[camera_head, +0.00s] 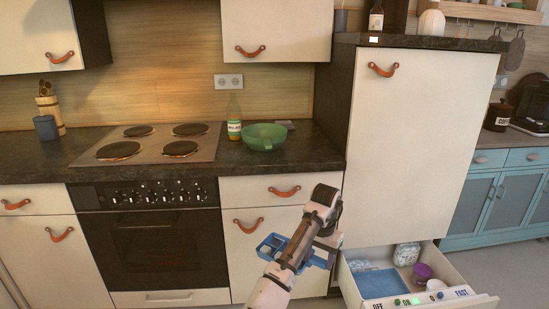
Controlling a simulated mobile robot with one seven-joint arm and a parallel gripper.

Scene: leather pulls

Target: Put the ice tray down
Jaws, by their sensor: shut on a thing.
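The blue ice tray (270,247) hangs in the air in front of the lower cabinets, left of the open drawer. Its compartments show on the left side, and my forearm hides its middle. My gripper (321,257) is shut on the tray near its right end; the fingertips are mostly hidden by the arm and hard to make out.
A drawer (467,289) stands open at the lower right, holding a blue flat item (380,283), a purple tub (422,272) and a white container (406,254). The dark counter (300,152) bears a green bowl (264,137), a bottle (234,120) and a stove (155,143).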

